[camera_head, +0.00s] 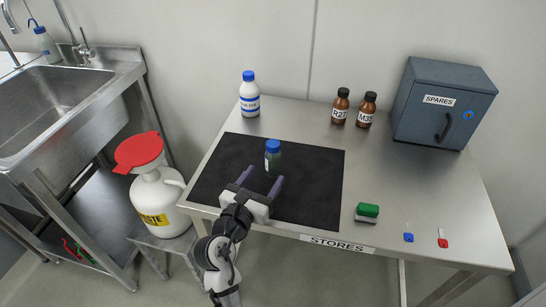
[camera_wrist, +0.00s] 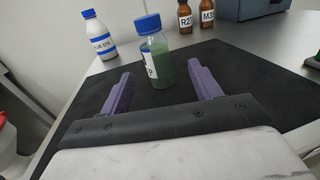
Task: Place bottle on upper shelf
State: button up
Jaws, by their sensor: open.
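A clear bottle with green contents, a blue cap and a white label (camera_head: 272,163) stands upright on the black mat (camera_head: 318,190) on the table. It also shows in the wrist view (camera_wrist: 161,70), just ahead of my finger tips. My gripper (camera_head: 261,180) is open and low over the mat, its two purple fingers pointing at the bottle, one to each side. It holds nothing. Other bottles stand behind: a white one with a blue cap and blue label band (camera_head: 249,98), and brown ones marked R2 (camera_head: 340,108) and M35 (camera_head: 366,113). I see no upper shelf.
A dark blue-grey cabinet marked SPARES (camera_head: 435,118) stands shut at the back right of the steel table (camera_head: 420,185). A waste container (camera_head: 157,190) and sink (camera_head: 50,105) are left.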

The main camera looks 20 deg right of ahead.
aim_at(276, 155)
jog(key=p+x, duration=0.1)
jog(key=x, duration=0.8)
jog(key=shift+w+a+f, duration=0.1)
jog(key=shift+w, duration=0.2)
jog(key=c, duration=1.2)
jog(key=shift+o, duration=0.2)
jog(key=shift+p, duration=0.3)
